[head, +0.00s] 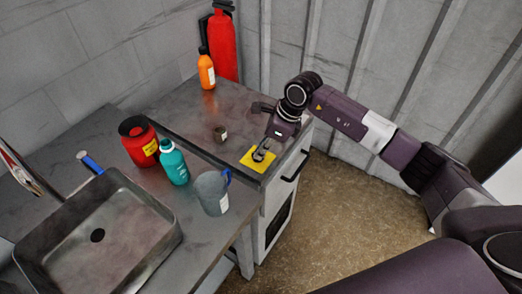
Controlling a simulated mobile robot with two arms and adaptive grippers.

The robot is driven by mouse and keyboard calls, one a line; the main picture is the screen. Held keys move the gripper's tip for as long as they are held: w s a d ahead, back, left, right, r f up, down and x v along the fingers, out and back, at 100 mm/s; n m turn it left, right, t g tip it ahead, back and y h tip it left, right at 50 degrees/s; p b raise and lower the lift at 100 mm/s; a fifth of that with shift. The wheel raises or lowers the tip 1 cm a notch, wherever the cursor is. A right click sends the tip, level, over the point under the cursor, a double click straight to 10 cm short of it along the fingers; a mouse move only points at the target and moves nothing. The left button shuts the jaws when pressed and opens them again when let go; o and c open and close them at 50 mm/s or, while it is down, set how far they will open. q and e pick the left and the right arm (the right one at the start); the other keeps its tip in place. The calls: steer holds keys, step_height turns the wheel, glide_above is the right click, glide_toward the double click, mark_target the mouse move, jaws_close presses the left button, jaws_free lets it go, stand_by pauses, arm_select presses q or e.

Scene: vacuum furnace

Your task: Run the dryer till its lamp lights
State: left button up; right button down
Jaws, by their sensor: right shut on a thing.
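A white-fronted cabinet unit (270,215) with a black bar handle (296,166) and a dark front panel stands at the right end of the counter; it may be the dryer. I cannot make out a lit lamp. My left gripper is not in view.
A metal sink (140,215) is at left. A red extinguisher (223,45) stands behind. Floor at right is clear.

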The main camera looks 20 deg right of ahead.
steer(key=m+b, duration=0.1)
steer(key=m, duration=0.1)
steer(key=m+t+h+b, duration=0.1)
steer(key=m, duration=0.1)
steer(key=shift+s+a+f+t, duration=0.1)
steer(key=shift+a+t, duration=0.05)
steer(key=shift+t, duration=0.15)
steer(key=m+h+b, duration=0.1)
steer(key=m+b, duration=0.1)
steer(key=m, duration=0.1)
steer(key=shift+a+m+t, duration=0.15)
steer(key=shift+m+t, duration=0.15)
steer(key=shift+m, duration=0.1)
steer(key=shift+s+m+h+b, duration=0.1)
steer(key=shift+m+h+b, duration=0.5)
steer(key=shift+m, duration=0.5)
steer(key=c, duration=2.1)
jaws_free()
steer(key=v, duration=1.2)
